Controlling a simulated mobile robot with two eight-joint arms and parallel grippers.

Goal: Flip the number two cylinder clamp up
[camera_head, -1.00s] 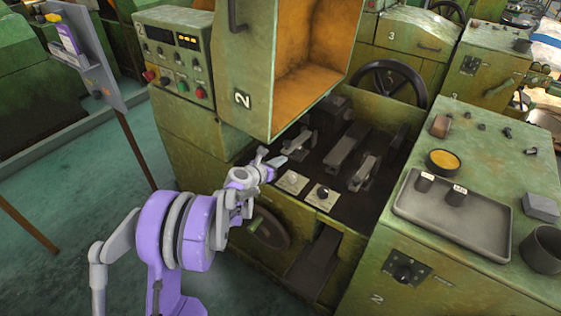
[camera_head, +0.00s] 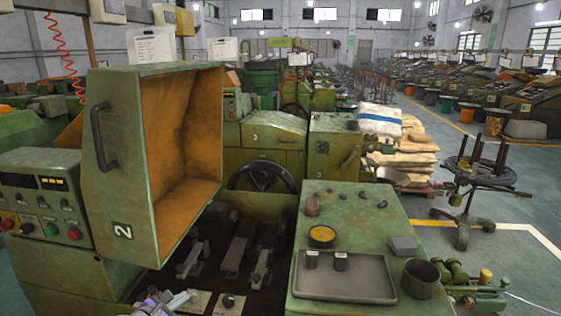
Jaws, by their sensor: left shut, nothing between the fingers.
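The green machine marked 2 (camera_head: 122,231) stands in front of me with its hood raised, showing an orange inside. In the dark bed below lie several grey metal clamp-like levers, at the left (camera_head: 194,258), in the middle (camera_head: 236,252) and at the right (camera_head: 262,266). I cannot tell for sure which of them is the cylinder clamp. My left gripper (camera_head: 172,301) is shut and empty at the bottom edge, in front of the bed and left of two small plates with knobs (camera_head: 229,302). It is apart from the levers. My right gripper is not in view.
The control panel (camera_head: 43,205) stands left of the hood. A green cabinet top at the right carries a grey tray (camera_head: 345,283), a yellow-filled cup (camera_head: 322,236) and a dark cup (camera_head: 420,278). A black handwheel (camera_head: 262,178) is behind the bed. Open floor lies far right.

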